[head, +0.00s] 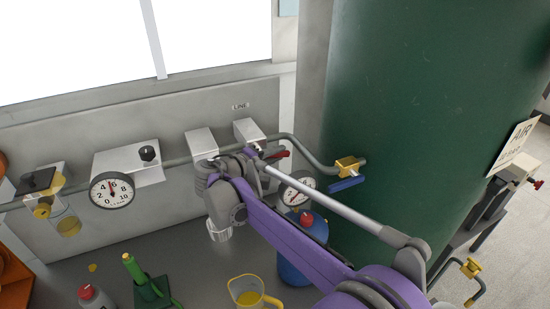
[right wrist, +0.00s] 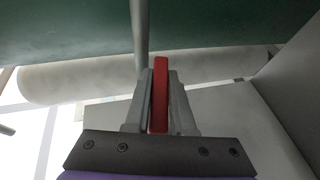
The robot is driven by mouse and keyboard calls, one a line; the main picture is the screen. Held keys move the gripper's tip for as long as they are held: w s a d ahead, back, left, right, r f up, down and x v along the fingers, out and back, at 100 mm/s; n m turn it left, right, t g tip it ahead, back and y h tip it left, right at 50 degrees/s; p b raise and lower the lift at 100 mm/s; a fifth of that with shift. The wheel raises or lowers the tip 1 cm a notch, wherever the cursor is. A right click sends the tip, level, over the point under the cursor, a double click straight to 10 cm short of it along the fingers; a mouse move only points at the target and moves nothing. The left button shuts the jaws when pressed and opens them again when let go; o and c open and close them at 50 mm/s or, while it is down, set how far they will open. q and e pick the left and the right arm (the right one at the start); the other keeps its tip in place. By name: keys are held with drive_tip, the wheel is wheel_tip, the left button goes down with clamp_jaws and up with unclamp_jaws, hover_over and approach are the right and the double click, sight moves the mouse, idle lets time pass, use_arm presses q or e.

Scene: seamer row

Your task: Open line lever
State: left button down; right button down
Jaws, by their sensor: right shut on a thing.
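The red line lever (head: 281,154) is on the pipe below a small grey box (head: 249,131), under a label on the wall panel that seems to read LINE. My right gripper (head: 262,156) is at the lever, reaching in from the lower right and partly hidden by its own wrist. In the right wrist view, the red lever (right wrist: 160,92) stands between the two grey fingers of my right gripper (right wrist: 159,103), which are shut on it. The lever's pivot is hidden. My left gripper is not in view.
A grey pipe (head: 310,157) runs to a brass valve (head: 349,167) with a blue handle. A big green tank (head: 430,110) stands at the right. A gauge (head: 111,190) hangs at left. A yellow jug (head: 247,291) and a blue canister (head: 292,262) stand below my arm.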

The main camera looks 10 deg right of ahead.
drive_tip(key=shift+r+t+h, duration=0.1)
drive_tip(key=shift+t+h, duration=0.2)
drive_tip(key=shift+d, duration=0.1)
drive_tip(key=c, duration=0.8)
unclamp_jaws()
drive_tip(key=shift+o, duration=0.2)
drive_tip(key=b+v, duration=0.1)
drive_tip(key=v, duration=0.9)
drive_tip(key=shift+s+a, duration=0.2)
drive_tip(key=shift+a, duration=0.2)
